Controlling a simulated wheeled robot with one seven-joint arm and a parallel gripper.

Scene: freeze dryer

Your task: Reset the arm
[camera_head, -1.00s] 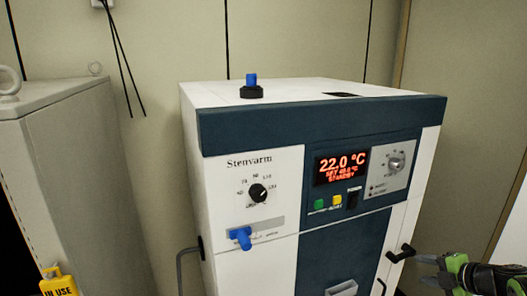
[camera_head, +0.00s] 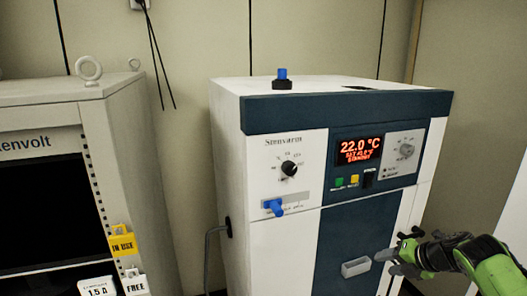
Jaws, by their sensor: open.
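My gripper (camera_head: 392,262) is at the lower right of the head view, at the end of my green and black arm. Its grey fingers point left and are open, with nothing seen between them. It is in front of the lower right of the white and dark blue freeze dryer (camera_head: 270,215). A black handle (camera_head: 409,234) on the machine's right edge shows just above the gripper. I cannot tell whether they touch.
The dryer's display (camera_head: 358,149) reads 22.0 °C. A blue lever (camera_head: 273,207) is on its front and a blue-topped knob (camera_head: 282,79) on its top. A grey cabinet (camera_head: 140,185) with yellow and white tags stands at left. A wall is behind.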

